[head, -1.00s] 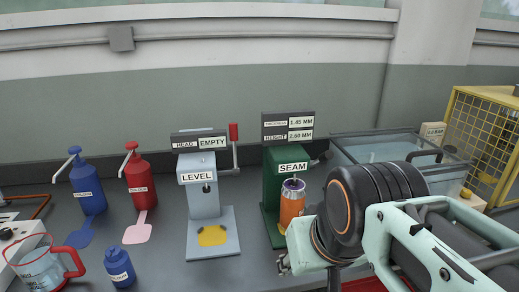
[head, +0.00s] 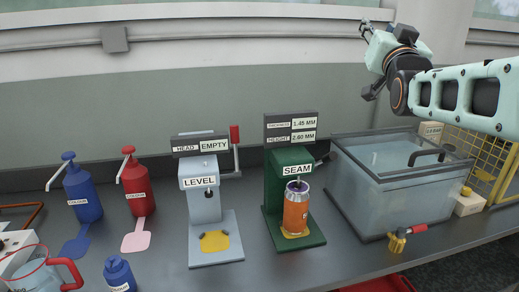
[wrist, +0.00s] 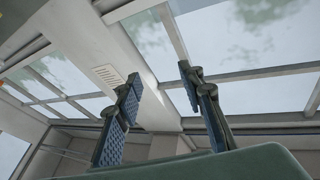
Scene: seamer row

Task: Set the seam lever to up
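The green seamer marked SEAM (head: 287,158) stands mid-bench in the head view. An orange can (head: 296,208) stands upright on its base. The seam lever (head: 323,160) shows only as a short dark arm at the seamer's right side, slanting up to the right. Its far end is not clear beside the tank, so I cannot tell its full setting. My gripper (head: 365,30) is raised high at the upper right, well above the seamer and away from the lever. In the wrist view my gripper's fingers (wrist: 162,110) are spread with nothing between them, facing windows and ceiling.
A glass-sided tank (head: 385,200) with a brass tap (head: 398,242) stands right of the seamer, close to the lever. The grey LEVEL machine (head: 205,185), with a red-handled lever (head: 235,137) pointing up, stands left. Blue (head: 83,190) and red (head: 138,185) pump bottles stand farther left.

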